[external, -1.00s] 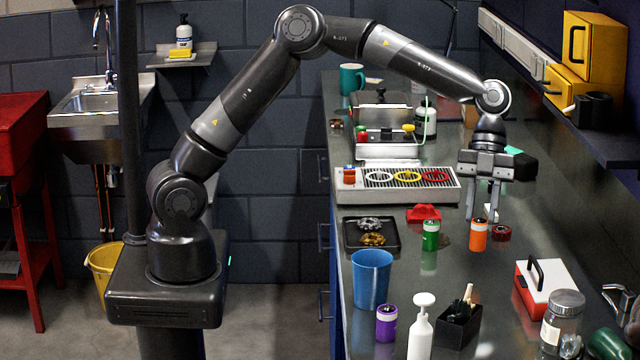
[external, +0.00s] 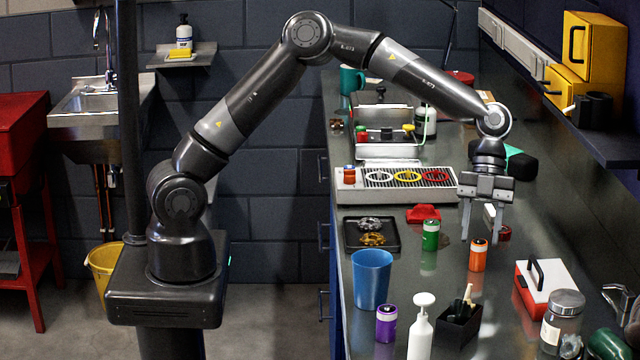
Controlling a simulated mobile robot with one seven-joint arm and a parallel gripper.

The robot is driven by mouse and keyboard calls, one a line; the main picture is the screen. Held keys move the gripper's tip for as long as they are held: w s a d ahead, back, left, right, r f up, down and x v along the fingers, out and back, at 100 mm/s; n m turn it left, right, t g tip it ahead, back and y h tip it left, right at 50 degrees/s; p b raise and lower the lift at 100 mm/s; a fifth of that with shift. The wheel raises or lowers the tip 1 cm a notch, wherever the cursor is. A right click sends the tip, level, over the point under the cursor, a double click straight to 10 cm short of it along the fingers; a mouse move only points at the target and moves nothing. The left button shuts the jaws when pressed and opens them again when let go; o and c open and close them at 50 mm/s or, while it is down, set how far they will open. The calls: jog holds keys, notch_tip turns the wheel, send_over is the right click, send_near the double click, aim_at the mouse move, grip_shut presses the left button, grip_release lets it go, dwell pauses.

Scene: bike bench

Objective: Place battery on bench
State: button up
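The orange battery (external: 478,255) stands upright on the grey bench (external: 425,285), right of the green battery (external: 431,235). The purple battery (external: 386,323) stands nearer the front, beside the blue cup. My gripper (external: 482,240) points down over the bench. Its fingers are spread wider than the orange battery, with a gap on each side. The fingertips are about level in the picture with the top of the orange battery. I cannot tell the exact depth between them.
A blue cup (external: 372,280), a white pump bottle (external: 421,328) and a black holder (external: 459,326) stand in front. A red-and-white box (external: 545,288) is to the right. A black tray (external: 371,236) and a red object (external: 423,213) lie left of my gripper. Bare bench lies around the orange battery.

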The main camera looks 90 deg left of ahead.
jog(key=shift+o, duration=0.5)
jog(key=shift+r, duration=0.1)
jog(key=shift+a+r, duration=0.15)
jog(key=shift+r, duration=0.15)
jog(key=v, duration=1.1)
jog(key=s+r+n+t+y, duration=0.25)
jog(key=s+r+n, duration=0.2)
jog(key=s, duration=0.45)
jog(key=s+a+f+n+t+y, duration=0.1)
jog(key=s+a+n, duration=0.3)
jog(key=s, duration=0.5)
jog(key=s+a+n+t+y, duration=0.1)
jog(key=s+a+n, duration=0.4)
jog(key=s, duration=0.5)
jog(key=s+a+f+n+t+y, duration=0.1)
jog(key=s+a+n+t, duration=0.2)
jog(key=s+n, duration=0.5)
jog(key=shift+s+a+f, duration=0.35)
jog(key=shift+s+a, duration=0.4)
jog(key=shift+s, duration=0.05)
